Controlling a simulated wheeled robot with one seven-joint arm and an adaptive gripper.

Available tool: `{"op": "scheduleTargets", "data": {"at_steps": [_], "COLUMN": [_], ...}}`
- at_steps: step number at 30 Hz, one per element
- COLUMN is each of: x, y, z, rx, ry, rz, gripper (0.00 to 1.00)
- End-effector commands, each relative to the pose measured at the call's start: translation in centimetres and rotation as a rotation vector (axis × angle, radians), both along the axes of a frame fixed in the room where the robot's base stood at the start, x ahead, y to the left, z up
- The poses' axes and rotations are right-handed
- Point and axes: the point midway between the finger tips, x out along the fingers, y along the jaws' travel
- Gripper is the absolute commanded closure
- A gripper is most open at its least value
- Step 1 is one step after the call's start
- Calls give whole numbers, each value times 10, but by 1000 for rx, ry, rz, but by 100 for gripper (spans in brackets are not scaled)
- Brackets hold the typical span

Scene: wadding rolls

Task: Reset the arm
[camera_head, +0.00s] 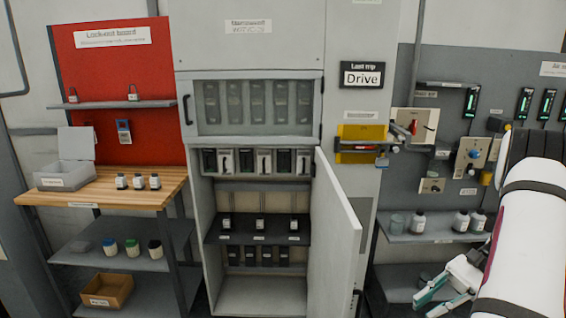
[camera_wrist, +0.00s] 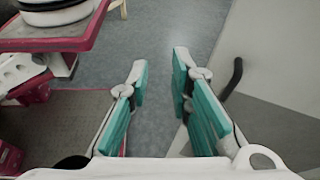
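My arm shows at the right edge of the head view, a white upper part with a dark joint. My gripper (camera_head: 449,287) hangs low at the right in the head view, in front of the lower shelves. In the wrist view my gripper (camera_wrist: 160,88) has its two teal-padded fingers apart, with only grey floor between them. It holds nothing. The open cabinet door (camera_head: 334,240) stands to the left of my gripper in the head view.
The open cabinet (camera_head: 262,292) holds several dark modules. A wooden-topped workbench (camera_head: 165,184) with a grey box (camera_head: 64,181) stands at left below a red lock-out board (camera_head: 120,70). Shelves with bottles (camera_head: 461,220) are at right. A dark handle (camera_wrist: 233,78) shows right of the fingers.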

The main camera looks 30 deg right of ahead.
Motion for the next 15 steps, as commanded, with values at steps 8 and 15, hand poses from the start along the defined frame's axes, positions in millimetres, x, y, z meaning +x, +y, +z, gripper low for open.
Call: {"op": "scheduleTargets", "data": {"at_steps": [8, 15], "x": [34, 39], "y": [66, 129], "z": [79, 131], "rx": [-299, -549], "ry": [-87, -215], "rz": [280, 515], "gripper": [80, 80]}}
